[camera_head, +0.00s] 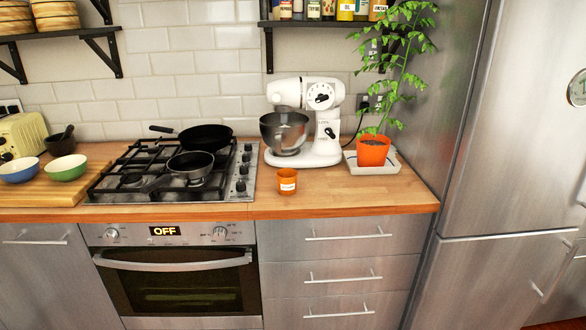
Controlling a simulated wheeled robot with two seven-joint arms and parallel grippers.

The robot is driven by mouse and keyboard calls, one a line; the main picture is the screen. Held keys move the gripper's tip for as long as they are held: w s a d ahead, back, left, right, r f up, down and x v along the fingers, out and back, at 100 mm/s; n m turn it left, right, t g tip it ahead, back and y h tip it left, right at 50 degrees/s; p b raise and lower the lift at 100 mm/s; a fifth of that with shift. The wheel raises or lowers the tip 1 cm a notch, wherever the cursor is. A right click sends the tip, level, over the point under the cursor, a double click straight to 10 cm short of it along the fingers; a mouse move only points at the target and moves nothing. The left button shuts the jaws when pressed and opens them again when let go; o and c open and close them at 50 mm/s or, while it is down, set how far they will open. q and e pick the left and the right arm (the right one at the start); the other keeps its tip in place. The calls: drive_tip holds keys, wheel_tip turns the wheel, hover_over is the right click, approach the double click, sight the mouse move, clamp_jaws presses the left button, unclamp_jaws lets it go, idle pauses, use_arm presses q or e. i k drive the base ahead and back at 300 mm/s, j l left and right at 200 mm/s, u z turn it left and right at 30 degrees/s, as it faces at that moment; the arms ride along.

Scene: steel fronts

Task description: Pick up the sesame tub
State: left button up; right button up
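A small orange tub (287,188) with a pale label stands upright on the wooden counter (340,199). It is near the front edge, just right of the gas hob. The label is too small to read, so I cannot confirm it says sesame. It is the only loose tub on this stretch of counter. Neither of my grippers is in view, and nothing touches the tub.
A white stand mixer (318,120) with a steel bowl stands behind the tub. A potted plant (373,152) sits on a tray to the right. The hob (125,180) holds two dark pans. A shelf above carries several jars. Counter to the tub's right is clear.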

sight(287, 182)
drive_tip(key=i+z, duration=0.15)
drive_tip(key=i, duration=0.35)
drive_tip(key=i+j+z, duration=0.1)
drive_tip(key=i, duration=0.45)
drive_tip(key=j, duration=0.05)
